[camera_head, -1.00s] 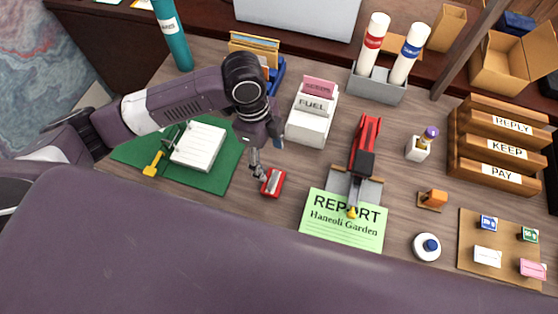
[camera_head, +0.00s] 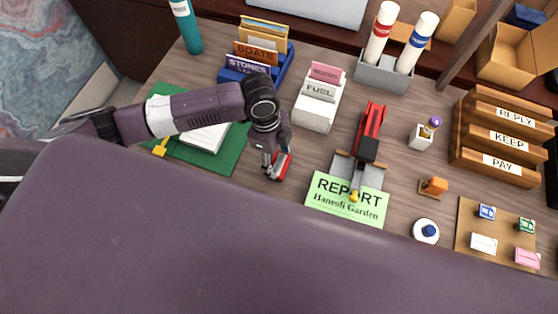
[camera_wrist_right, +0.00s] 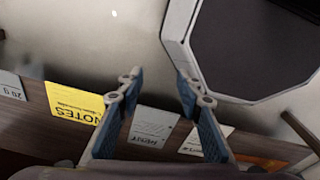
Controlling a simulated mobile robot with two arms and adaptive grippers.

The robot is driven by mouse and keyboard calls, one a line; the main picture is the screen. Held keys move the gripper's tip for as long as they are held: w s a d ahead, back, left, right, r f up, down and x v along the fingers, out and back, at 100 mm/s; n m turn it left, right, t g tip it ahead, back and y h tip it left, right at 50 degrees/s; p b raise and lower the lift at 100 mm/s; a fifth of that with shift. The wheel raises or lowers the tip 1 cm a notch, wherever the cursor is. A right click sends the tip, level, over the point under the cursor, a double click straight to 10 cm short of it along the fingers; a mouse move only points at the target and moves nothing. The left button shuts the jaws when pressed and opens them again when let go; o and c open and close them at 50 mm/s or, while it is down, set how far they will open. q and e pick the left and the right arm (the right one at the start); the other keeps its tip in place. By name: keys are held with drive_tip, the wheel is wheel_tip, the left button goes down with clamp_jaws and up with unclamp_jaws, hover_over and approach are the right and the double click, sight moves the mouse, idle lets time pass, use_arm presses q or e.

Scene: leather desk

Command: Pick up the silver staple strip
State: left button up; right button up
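A small red holder (camera_head: 284,164) lies on the desk in the head view, left of the green report sheet. My left gripper (camera_head: 270,168) is down at its left side and partly covers it. The silver staple strip cannot be made out there, as the gripper hides much of the holder. Whether the left fingers are open or shut on anything is too small to tell. A red stapler (camera_head: 369,128) stands behind the report sheet. In the right wrist view my right gripper (camera_wrist_right: 158,95) has its two blue-padded fingers apart, with nothing held between them.
The green report sheet (camera_head: 348,203) lies right of the holder. A white FUEL card box (camera_head: 315,108) stands behind it, and a blue card rack (camera_head: 279,72) further back. A white pad (camera_head: 203,138) lies on a green mat. Wooden trays (camera_head: 500,160) stand at right.

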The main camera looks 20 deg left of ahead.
sight(278, 161)
use_arm(q)
drive_tip(key=c, duration=0.7)
drive_tip(key=shift+r, duration=0.6)
wheel_tip(278, 161, up, 19)
drive_tip(key=shift+b, duration=0.6)
use_arm(e)
drive_tip(key=shift+s+f, duration=0.55)
drive_tip(key=shift+f, duration=0.05)
